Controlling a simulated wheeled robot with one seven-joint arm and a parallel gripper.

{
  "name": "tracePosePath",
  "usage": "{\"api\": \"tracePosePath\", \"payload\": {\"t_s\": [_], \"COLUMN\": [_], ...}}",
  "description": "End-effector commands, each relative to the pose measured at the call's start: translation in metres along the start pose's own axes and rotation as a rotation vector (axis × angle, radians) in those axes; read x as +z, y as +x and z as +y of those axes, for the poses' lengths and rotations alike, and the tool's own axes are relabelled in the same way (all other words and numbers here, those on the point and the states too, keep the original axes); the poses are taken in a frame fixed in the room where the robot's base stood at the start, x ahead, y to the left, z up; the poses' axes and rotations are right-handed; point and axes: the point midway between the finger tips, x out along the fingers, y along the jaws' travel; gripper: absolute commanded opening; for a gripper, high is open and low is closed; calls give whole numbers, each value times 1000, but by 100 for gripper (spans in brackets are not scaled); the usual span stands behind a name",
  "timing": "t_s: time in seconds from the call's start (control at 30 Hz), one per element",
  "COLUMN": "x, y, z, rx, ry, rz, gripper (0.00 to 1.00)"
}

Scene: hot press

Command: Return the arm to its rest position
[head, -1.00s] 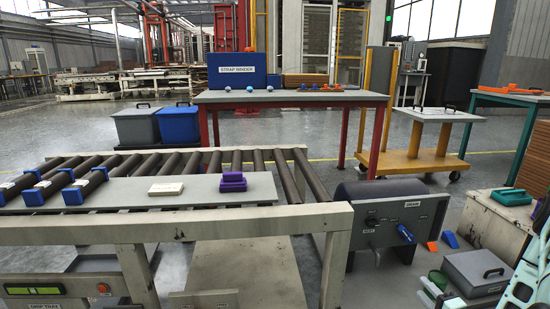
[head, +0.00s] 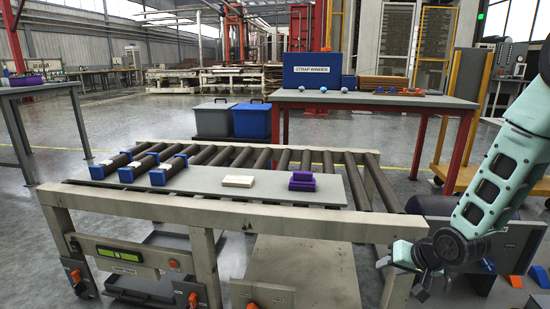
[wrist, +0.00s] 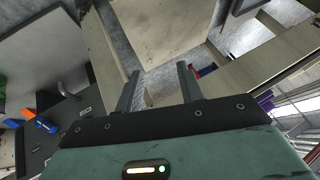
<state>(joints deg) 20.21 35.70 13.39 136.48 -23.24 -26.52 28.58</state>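My arm (head: 497,182) reaches in from the right edge of the head view, pale green with dark joints, bent downward. My gripper (head: 433,290) hangs at its lower end, in front of the right end of the roller conveyor frame. In the wrist view my gripper (wrist: 160,84) has its two dark fingers spread apart with nothing between them. Floor and pale panels show beyond the fingers. The tips look small in the head view.
The roller conveyor (head: 300,219) fills the middle, with a grey plate (head: 222,182) bearing a cream block (head: 238,181) and a purple block (head: 302,181). A dark control box (head: 510,240) stands behind my arm. Open floor (head: 110,135) lies at the left.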

Motion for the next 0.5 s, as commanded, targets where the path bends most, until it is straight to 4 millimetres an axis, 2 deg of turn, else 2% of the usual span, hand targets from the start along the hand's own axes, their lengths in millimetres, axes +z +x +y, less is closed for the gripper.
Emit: {"api": "tracePosePath", "payload": {"t_s": [0.03, 0.2, 0.33, 0.5], "x": [8, 61, 109, 162], "y": [-14, -68, -118, -174], "z": [-33, -111, -150, -173], "rx": [10, 53, 64, 58], "ry": [-92, -357, -535, -713], "rz": [-48, -237, -371, -508], "gripper": [38, 38, 38, 38]}}
